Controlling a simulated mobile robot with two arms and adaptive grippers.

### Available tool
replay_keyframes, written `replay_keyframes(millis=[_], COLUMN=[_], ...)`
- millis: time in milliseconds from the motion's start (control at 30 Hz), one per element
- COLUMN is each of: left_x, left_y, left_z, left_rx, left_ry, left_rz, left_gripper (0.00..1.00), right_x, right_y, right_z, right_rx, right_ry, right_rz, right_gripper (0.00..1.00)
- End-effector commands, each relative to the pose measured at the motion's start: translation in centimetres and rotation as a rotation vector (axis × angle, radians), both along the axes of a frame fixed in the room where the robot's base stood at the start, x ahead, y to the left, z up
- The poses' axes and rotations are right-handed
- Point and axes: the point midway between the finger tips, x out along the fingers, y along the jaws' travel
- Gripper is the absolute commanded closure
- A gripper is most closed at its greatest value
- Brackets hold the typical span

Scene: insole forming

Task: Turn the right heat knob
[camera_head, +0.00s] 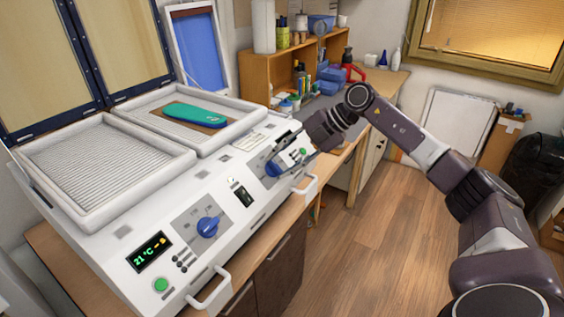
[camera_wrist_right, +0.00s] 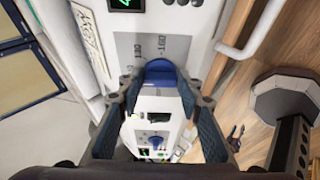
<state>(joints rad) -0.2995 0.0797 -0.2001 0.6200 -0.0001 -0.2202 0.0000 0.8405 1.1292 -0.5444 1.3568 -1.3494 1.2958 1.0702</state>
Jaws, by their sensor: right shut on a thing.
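The right heat knob (camera_head: 272,169) is a blue dial on the sloped front of a white forming machine (camera_head: 120,238). My right gripper (camera_head: 282,162) reaches it from the right and is shut on it, partly covering its panel. In the right wrist view the blue knob (camera_wrist_right: 160,72) sits between the fingertips of my right gripper (camera_wrist_right: 160,84), by printed scale marks. The left heat knob (camera_head: 208,226) is also blue and stands free beside a display reading 21 °C (camera_head: 149,251). My left gripper is not in view.
A teal insole (camera_head: 195,113) lies on the machine's rear tray; the nearer tray (camera_head: 105,160) is empty. Handles (camera_head: 212,290) stick out from the front edge. A wooden shelf (camera_head: 262,72) with bottles stands behind. The wooden floor (camera_head: 370,240) on the right is open.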

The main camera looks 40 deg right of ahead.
Motion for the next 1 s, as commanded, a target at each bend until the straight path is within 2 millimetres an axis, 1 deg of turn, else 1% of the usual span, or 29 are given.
replay_keyframes(millis=[33, 67, 200, 233, 467, 567, 667, 1000], left_x=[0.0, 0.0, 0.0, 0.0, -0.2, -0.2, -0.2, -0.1], left_y=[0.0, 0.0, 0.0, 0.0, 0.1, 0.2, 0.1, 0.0], left_z=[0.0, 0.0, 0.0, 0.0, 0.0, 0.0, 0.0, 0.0], left_rx=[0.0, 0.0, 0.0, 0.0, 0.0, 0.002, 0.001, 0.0], left_ry=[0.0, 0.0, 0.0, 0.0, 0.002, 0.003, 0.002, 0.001], left_rz=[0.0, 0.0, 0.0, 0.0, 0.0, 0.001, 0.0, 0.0], left_gripper=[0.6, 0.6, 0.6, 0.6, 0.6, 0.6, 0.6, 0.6], right_x=[0.1, 0.1, 0.1, 0.1, 0.0, -0.1, -0.6, -3.9], right_y=[-0.2, -0.2, -0.2, -0.1, -0.1, -0.3, -1.0, -4.9], right_z=[0.3, 0.3, 0.2, 0.2, 0.1, 0.4, 1.3, 6.2], right_rx=[-0.001, -0.001, -0.001, -0.001, -0.001, -0.001, -0.002, -0.002], right_ry=[-0.007, -0.007, -0.006, -0.005, -0.003, -0.003, -0.005, -0.005], right_rz=[-0.005, -0.005, -0.004, -0.003, -0.001, -0.001, -0.002, -0.005], right_gripper=[0.91, 0.66, 0.51, 0.49, 0.49, 0.49, 0.49, 0.49])
